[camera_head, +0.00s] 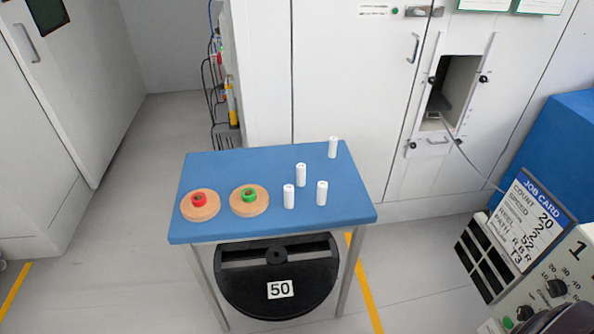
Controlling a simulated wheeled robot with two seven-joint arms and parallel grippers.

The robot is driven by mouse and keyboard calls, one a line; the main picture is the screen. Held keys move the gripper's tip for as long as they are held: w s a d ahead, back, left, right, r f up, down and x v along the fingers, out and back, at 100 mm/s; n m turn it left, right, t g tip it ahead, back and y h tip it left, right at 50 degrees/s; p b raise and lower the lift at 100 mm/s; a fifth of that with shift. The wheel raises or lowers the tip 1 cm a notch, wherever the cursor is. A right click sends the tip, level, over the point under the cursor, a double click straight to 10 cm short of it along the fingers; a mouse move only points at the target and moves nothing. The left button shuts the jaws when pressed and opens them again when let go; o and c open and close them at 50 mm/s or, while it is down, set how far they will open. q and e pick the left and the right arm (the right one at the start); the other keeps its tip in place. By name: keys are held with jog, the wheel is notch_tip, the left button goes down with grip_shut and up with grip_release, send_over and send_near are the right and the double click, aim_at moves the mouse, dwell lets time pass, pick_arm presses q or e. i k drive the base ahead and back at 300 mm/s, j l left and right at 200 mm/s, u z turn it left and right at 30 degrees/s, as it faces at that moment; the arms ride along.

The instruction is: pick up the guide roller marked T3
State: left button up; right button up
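Several white guide rollers stand upright on the blue table (225,165). One roller (333,148) is at the back right corner, one (301,175) is nearer the middle, and two stand in front, a left one (289,196) and a right one (322,193). Their markings are too small to read, so I cannot tell which is T3. Neither of my grippers is in view.
A black reel marked 50 (280,290) is below. A job card (533,217) and control box (560,290) stand right. Floor on the left is clear.

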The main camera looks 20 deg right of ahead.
aim_at(301, 168)
jog(key=i+j+z, duration=0.15)
jog(key=z, duration=0.3)
jog(key=j+z, duration=0.45)
